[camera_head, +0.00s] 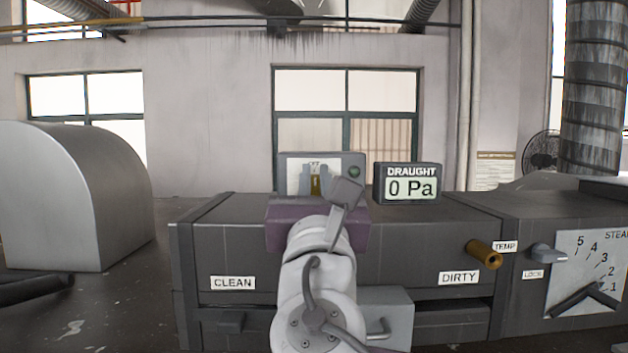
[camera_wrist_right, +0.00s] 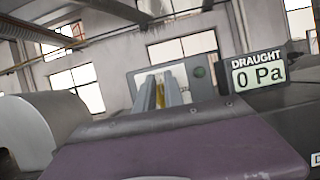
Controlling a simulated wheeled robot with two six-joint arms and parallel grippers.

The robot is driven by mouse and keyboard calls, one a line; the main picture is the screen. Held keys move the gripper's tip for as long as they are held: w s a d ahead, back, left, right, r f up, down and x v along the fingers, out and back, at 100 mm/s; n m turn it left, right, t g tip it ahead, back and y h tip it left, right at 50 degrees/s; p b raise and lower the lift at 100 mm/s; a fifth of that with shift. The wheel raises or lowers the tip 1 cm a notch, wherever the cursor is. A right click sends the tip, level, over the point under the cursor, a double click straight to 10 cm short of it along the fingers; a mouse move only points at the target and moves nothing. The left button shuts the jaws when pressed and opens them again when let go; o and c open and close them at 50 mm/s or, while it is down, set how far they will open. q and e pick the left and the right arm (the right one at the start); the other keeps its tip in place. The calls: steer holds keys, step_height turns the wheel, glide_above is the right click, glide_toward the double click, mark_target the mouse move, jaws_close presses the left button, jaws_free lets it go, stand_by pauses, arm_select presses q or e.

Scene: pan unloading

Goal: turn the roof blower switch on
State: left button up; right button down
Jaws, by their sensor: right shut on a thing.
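The blower switch box (camera_head: 345,164), a grey panel with a pale plate, stands on top of the dark machine; it also shows in the wrist view (camera_wrist_right: 210,82). A brass-coloured switch lever (camera_head: 315,187) sits at its pale plate. My right gripper (camera_head: 315,178) reaches it from the front, its two grey fingers shut on the lever, one on each side. The wrist view also shows the fingers (camera_wrist_right: 160,93) around the lever. The label above the lever is too small to read surely. A dark green lamp (camera_head: 354,171) is on the box. My left gripper is not in view.
A draught display (camera_head: 409,187) reading 0 Pa stands right of the box. The machine (camera_head: 400,240) has CLEAN and DIRTY labels, a brass knob (camera_head: 484,254), a lock handle (camera_head: 545,253) and a steam dial (camera_head: 590,265). A rounded grey housing (camera_head: 75,195) stands at left.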

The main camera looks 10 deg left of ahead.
steer(key=shift+w+a+f+m, duration=0.15)
steer(key=shift+a+f+m, duration=0.15)
steer(key=shift+f, duration=0.35)
steer(key=shift+d+m+h+b, duration=0.1)
steer(key=shift+m+h+b, duration=0.4)
steer(key=shift+m, duration=0.4)
steer(key=shift+f+m+h, duration=0.1)
steer(key=shift+m+h, duration=0.6)
steer(key=shift+m, duration=0.5)
steer(key=m, duration=0.1)
steer(key=m+h, duration=0.1)
steer(key=shift+d+m, duration=0.25)
steer(key=shift+m, duration=0.05)
steer(key=m, duration=0.1)
steer(key=m+h, duration=0.1)
steer(key=shift+d+r+m+h, duration=0.1)
steer(key=shift+r+m+h, duration=0.1)
steer(key=shift+m+h, duration=0.1)
steer(key=m+g+h+p, duration=0.1)
steer(key=m, duration=0.3)
steer(key=m+g+h+p, duration=0.1)
steer(key=m+p, duration=0.1)
steer(key=m, duration=0.2)
steer(key=m+g+p, duration=0.1)
steer(key=m+p, duration=0.1)
steer(key=m, duration=0.1)
steer(key=shift+d+f+m+g+h, duration=0.25)
steer(key=shift+d+m+g+h, duration=0.05)
steer(key=shift+d+m+h, duration=0.1)
steer(key=shift+p, duration=0.35)
